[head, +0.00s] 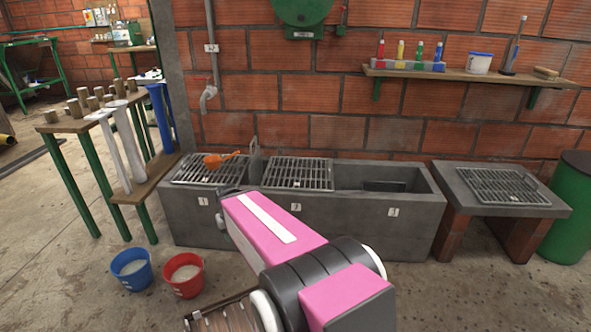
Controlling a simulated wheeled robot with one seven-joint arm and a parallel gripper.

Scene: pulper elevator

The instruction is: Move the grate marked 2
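Three metal grates are in the head view. The left grate (190,172) lies over the left section of the concrete trough (330,225), with an orange tool (219,160) on it. The middle grate (298,174) lies over the middle section. The right grate (502,186) lies on a separate concrete slab (465,203). Each grate bears a small pale tag, too small to read. Tags on the trough front seem to read 1, 2 and 3 from left to right. My pink arm crosses in front of the trough; my gripper is not visible.
The trough's right section (408,179) is uncovered. A blue bucket (132,269) and a red bucket (184,275) stand on the floor at left. A green-legged bench (110,150) is beyond them. A green barrel (572,215) stands at right. A shelf (465,76) hangs above.

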